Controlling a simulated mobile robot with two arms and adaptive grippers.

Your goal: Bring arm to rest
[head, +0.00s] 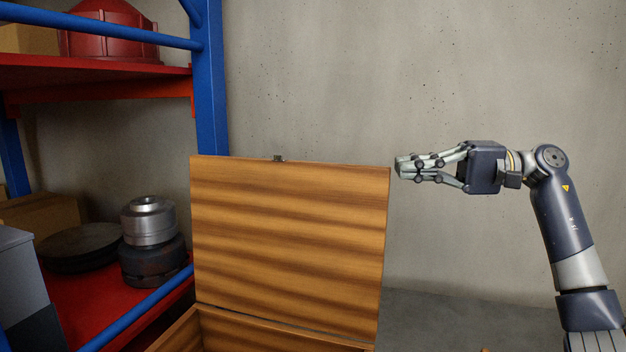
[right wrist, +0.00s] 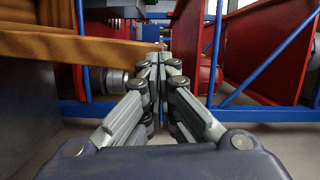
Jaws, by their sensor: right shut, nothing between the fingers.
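My right gripper (head: 402,168) is in the head view, at the upper right edge of the raised lid of a wooden box (head: 290,245). Its fingers are shut with nothing between them and point left. In the right wrist view the gripper's fingertips (right wrist: 159,62) meet in the middle. The lid's edge (right wrist: 80,45) shows to the left of the fingers there; I cannot tell whether they touch it. My left gripper is not in view.
A blue and red shelf rack (head: 212,90) stands at the left. It holds a silver and dark metal part (head: 149,222), dark discs (head: 80,243) and a red housing (head: 110,30). A bare concrete wall (head: 440,70) is behind. Floor right of the box looks clear.

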